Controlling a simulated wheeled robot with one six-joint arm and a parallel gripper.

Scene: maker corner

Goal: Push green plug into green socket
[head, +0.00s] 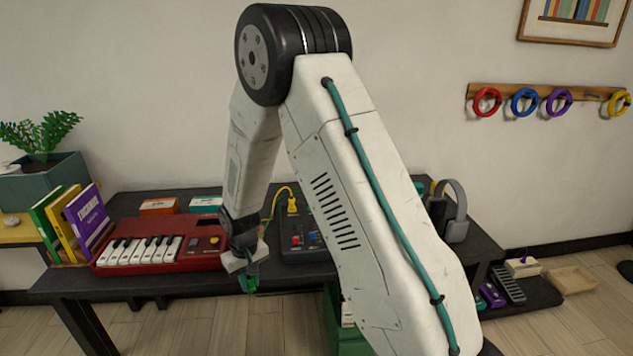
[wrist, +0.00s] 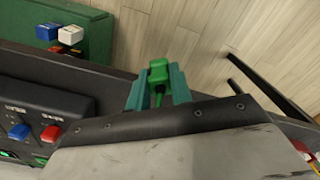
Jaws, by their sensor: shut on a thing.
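The green plug (wrist: 158,73) sits between the teal fingertips of my gripper (wrist: 158,92) in the wrist view, with a green cable running back from it. In the head view my gripper (head: 248,282) hangs in front of the table's front edge, with the green plug (head: 252,283) at its tip. My gripper is shut on the plug. The black box with knobs (head: 305,243) stands on the table to the right of and behind my gripper; part of it (wrist: 40,112) shows at the wrist view's left. I cannot make out the green socket.
A red keyboard (head: 160,245) lies on the dark table (head: 60,286) left of my gripper. A yellow plug (head: 292,206) with a yellow cable is at the box's back. A green crate (wrist: 95,38) shows beyond the table edge. My arm hides the table's right middle.

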